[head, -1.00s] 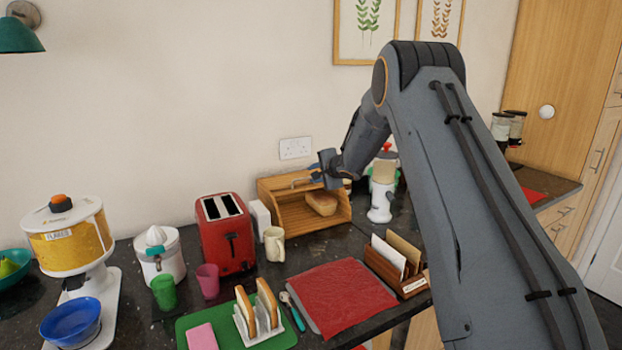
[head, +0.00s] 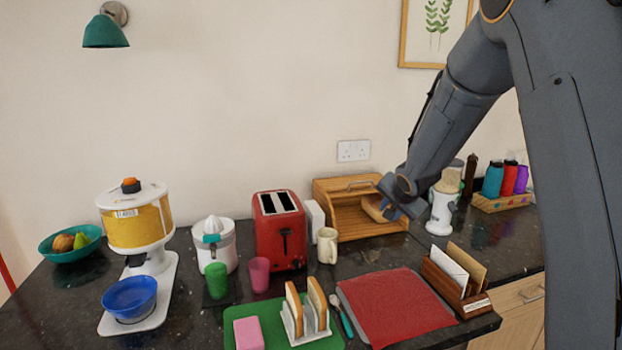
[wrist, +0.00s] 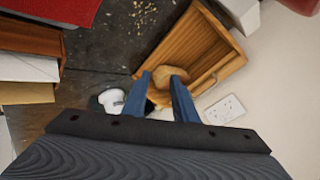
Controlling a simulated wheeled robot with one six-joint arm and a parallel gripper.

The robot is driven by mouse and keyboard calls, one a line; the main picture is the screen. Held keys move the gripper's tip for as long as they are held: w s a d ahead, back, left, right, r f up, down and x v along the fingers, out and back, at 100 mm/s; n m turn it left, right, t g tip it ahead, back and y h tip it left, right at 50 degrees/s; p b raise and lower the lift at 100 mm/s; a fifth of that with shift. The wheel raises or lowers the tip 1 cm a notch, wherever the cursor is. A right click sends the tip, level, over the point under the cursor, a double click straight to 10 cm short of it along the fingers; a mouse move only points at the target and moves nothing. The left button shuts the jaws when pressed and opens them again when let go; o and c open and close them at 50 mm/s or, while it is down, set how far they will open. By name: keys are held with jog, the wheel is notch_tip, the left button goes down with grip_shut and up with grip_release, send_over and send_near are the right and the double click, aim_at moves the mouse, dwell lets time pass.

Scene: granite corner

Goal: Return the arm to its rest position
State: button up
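My arm crosses the right side of the head view. My gripper (head: 396,208) is at its lower end, in front of the bread bin's right part in the picture. In the wrist view my gripper (wrist: 160,82) has its two blue fingers apart, with a clear gap between them. The gripper looks empty. A loaf (wrist: 170,72) in the open wooden bread bin (wrist: 224,58) shows past the fingertips. In the head view the gripper partly covers the loaf (head: 374,208). I cannot tell how far the fingers are from it.
A red toaster (head: 281,236), a cream mug (head: 327,246) and a white grinder (head: 441,212) stand around the bread bin (head: 345,190). A letter rack (head: 455,290) and red cloth (head: 395,308) lie nearer. The wall with a socket (head: 353,151) is close behind.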

jog(key=s+a+f+n+g+b, duration=0.1)
jog(key=s+f+n+g, duration=0.1)
jog(key=s, duration=1)
jog(key=s+a+f+n+g+b, duration=0.1)
jog(key=s+a+f+n+g, duration=0.1)
jog(key=s, duration=1)
jog(key=s+a+f+n+g+b, duration=0.1)
jog(key=s+f+n, duration=0.4)
jog(key=s, duration=0.8)
jog(key=g+b, duration=0.1)
jog(key=g, duration=0.1)
jog(key=shift+a+f+n+g, duration=0.3)
jog(key=shift+a+f, duration=0.05)
